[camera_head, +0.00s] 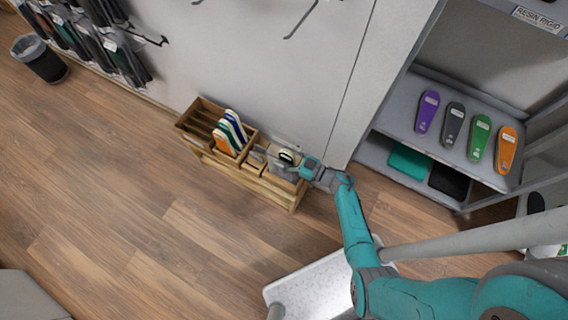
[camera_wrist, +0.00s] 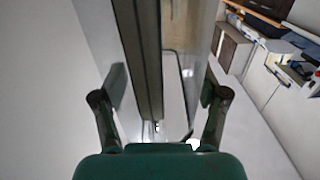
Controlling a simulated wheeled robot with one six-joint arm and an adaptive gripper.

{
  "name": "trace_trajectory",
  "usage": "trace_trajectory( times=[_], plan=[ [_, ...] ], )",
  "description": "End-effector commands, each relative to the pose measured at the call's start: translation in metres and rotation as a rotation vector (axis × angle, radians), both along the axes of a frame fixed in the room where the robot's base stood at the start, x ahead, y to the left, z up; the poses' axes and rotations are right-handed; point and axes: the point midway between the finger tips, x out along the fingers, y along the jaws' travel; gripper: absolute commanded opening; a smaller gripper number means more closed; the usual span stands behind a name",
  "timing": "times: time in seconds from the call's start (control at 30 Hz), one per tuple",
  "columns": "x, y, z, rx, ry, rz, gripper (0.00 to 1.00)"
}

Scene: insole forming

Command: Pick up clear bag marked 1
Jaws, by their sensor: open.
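A wooden rack (camera_head: 292,200) stands on the floor against the wall in the head view. A pale, clear-looking bag (camera_head: 284,156) with a dark round mark is at its right end. The mark is too small to read as a number. My gripper (camera_head: 272,160) reaches in from the right at this end, close to the bag, and partly hides it. In the wrist view my gripper (camera_wrist: 159,96) is open, its two fingers spread wide. A thin clear edge shows between the fingers, possibly the bag; I cannot tell whether they touch it.
Orange, white, green and blue insoles (camera_head: 230,134) stand in the rack left of the bag. A shelf unit (camera_head: 440,84) with colored insoles is at right. A bin (camera_head: 42,62) is at far left. The wooden floor (camera_head: 120,190) left of the rack is clear.

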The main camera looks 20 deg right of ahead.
Motion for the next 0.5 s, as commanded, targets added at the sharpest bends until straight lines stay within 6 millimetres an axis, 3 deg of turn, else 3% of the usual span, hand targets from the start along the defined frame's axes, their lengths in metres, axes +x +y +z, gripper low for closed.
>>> trace_trajectory(
  times=[0.27,0.5],
  plan=[
    [0.0023,0.0018,0.0001,-0.001,-0.001,0.000,0.73],
    [0.0021,0.0017,0.0001,-0.001,-0.001,0.000,0.15]
  ],
)
